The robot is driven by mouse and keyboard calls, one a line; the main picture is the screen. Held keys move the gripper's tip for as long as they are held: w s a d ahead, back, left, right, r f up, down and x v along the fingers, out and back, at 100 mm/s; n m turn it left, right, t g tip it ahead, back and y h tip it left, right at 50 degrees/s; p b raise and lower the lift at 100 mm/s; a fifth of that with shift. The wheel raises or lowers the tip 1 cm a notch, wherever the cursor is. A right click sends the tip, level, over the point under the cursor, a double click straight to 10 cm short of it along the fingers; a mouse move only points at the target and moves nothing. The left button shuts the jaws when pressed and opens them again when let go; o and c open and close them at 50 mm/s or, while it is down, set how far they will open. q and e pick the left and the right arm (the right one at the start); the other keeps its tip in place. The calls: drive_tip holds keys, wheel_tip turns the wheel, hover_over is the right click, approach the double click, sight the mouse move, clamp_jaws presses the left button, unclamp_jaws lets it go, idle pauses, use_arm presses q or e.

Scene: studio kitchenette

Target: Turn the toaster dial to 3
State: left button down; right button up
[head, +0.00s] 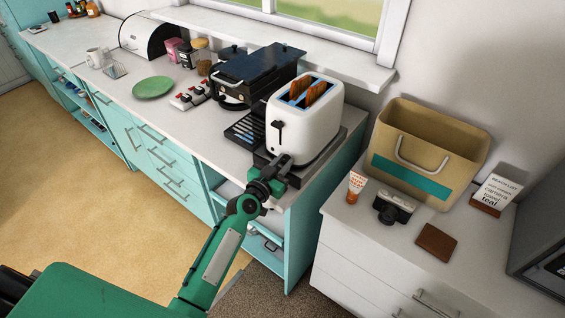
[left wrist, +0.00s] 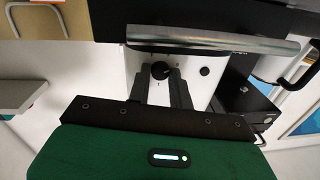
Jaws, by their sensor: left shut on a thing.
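The white toaster (head: 302,135) stands near the right end of the counter, with two slices of toast in its slots. Its black lever (head: 279,128) is on the front face. My left gripper (head: 268,182) reaches up to the low front of the toaster. In the left wrist view, the round black dial (left wrist: 160,70) sits on the white front between the fingertips of my left gripper (left wrist: 160,77), which is shut on it. The dial's numbers and setting are too small to read. In the head view the gripper hides the dial. My right gripper is not in view.
A round black button (left wrist: 205,71) is beside the dial. A tan bag (head: 425,150), a camera (head: 394,207) and a brown wallet (head: 436,242) are on the white cabinet at right.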

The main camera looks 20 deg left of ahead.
use_arm(q)
drive_tip(key=n+p, duration=0.1)
drive_tip(key=n, duration=0.5)
drive_tip(key=shift+r, duration=0.15)
drive_tip(key=n+p, duration=0.1)
drive_tip(key=n, duration=0.2)
drive_tip(key=shift+a+g, duration=0.1)
drive_tip(key=shift+g, duration=0.3)
drive_tip(key=n+h, duration=0.1)
drive_tip(key=n, duration=0.2)
drive_tip(key=shift+n, duration=0.4)
drive_tip(key=n, duration=0.4)
drive_tip(key=shift+a+g, duration=0.1)
drive_tip(key=shift+g, duration=0.2)
drive_tip(key=n, duration=0.3)
drive_tip(key=shift+n+h, duration=0.3)
drive_tip(key=shift+h, duration=0.1)
drive_tip(key=n, duration=0.3)
drive_tip(key=shift+w, duration=0.1)
drive_tip(key=shift+f+n+h+p, duration=0.2)
drive_tip(key=shift+n+h+p, duration=0.15)
drive_tip(key=shift+n, duration=1.05)
